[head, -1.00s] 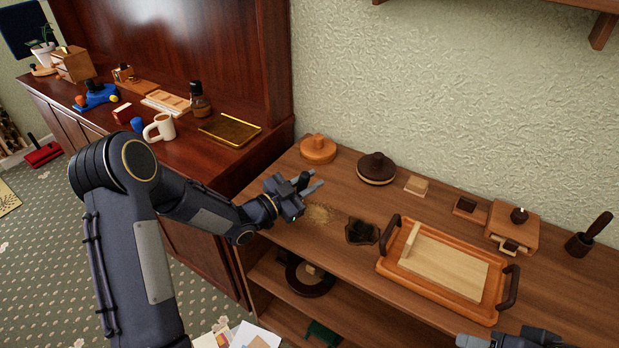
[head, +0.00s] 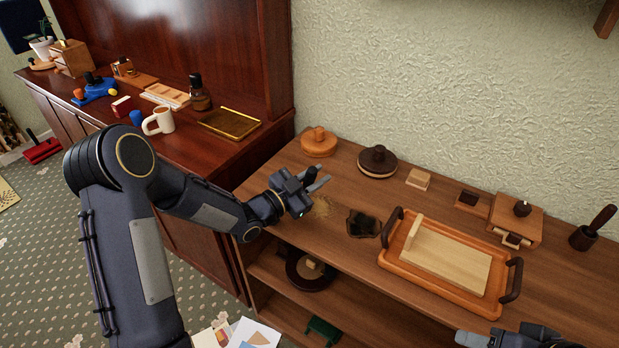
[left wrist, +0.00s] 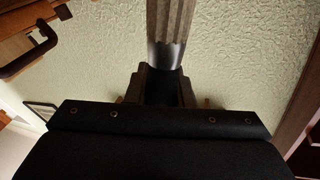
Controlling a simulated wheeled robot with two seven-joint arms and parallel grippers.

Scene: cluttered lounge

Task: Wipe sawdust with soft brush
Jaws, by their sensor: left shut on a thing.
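The sawdust (head: 322,207) is a thin tan patch on the wooden shelf top, near its left end. My left gripper (head: 317,179) is just above and left of the patch, shut on the soft brush. In the head view only a dark bit of the brush (head: 309,175) shows between the fingers. In the left wrist view, the brush (left wrist: 172,22) shows pale ridged bristles and a shiny metal collar. Whether the bristles touch the shelf cannot be seen. My right gripper (head: 515,338) is partly cut off at the bottom right edge; its fingers are unclear.
A dark small dish (head: 362,224) and an orange tray (head: 390,257) with a pale board stand right of the sawdust. A mug (head: 158,121) and brass tray (head: 230,123) stand on the left cabinet.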

